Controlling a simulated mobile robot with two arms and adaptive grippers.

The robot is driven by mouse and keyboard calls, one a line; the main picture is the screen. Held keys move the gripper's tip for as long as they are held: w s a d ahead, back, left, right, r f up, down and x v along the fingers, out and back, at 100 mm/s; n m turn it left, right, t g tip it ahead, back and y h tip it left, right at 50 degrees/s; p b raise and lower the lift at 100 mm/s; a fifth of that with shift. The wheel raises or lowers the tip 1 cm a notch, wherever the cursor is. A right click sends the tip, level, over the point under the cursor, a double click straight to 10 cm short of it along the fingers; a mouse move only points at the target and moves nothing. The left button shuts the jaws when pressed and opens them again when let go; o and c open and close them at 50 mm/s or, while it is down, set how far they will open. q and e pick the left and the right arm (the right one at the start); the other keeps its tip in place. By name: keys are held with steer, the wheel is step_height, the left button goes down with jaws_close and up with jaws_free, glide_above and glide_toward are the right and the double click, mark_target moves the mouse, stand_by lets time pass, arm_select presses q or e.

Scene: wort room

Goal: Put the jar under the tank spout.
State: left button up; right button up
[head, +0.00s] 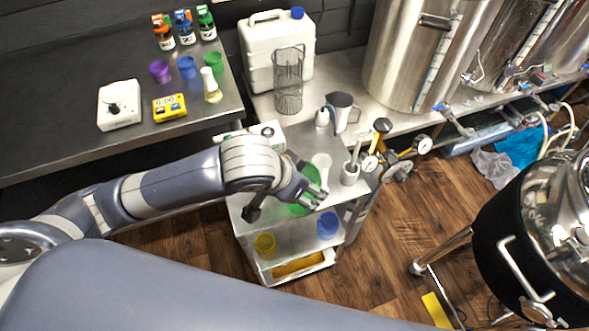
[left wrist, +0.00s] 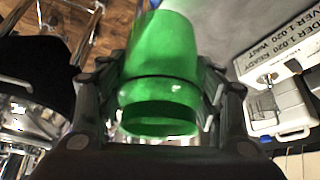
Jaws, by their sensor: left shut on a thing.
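My left gripper (head: 312,192) is over the top of the small steel cart and is shut on a translucent green jar (head: 311,176). The fingers partly hide the jar in the head view. In the left wrist view the jar (left wrist: 160,60) sits between both fingers, its open rim toward the camera. I cannot tell whether its base touches the cart top. A steel tank (head: 400,60) at the upper right has a spout with a blue handle (head: 450,115) low on its front. A black tank (head: 500,240) stands at the right. My right gripper is not in view.
On the cart (head: 280,255) stand a white cup (head: 322,165) and a pot with a tool (head: 350,173); blue and yellow vessels are below. Wooden floor (head: 420,200) lies open between cart and black tank.

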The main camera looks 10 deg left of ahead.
arm_select(q)
steer(key=shift+m+h, duration=0.4)
steer(key=shift+m, duration=0.5)
steer(key=s+d+f, duration=0.2)
steer(key=f, duration=0.1)
steer(key=shift+d, duration=0.4)
steer(key=w+a+f+p, duration=0.1)
steer(key=w+a, duration=0.2)
steer(key=w+a+f+p, duration=0.1)
steer(key=w+a+f, duration=0.1)
steer(key=w+a, duration=0.2)
steer(key=w+a+f+p, duration=0.1)
steer(key=w+a, duration=0.2)
steer(key=shift+w+a+f, duration=0.2)
steer(key=shift+w+a, duration=0.05)
steer(key=shift+w, duration=0.15)
steer(key=shift+f, duration=0.2)
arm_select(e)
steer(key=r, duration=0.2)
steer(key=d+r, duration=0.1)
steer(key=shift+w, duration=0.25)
arm_select(q)
steer(key=shift+f, duration=0.15)
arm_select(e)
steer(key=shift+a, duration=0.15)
arm_select(q)
steer(key=o, duration=1.2)
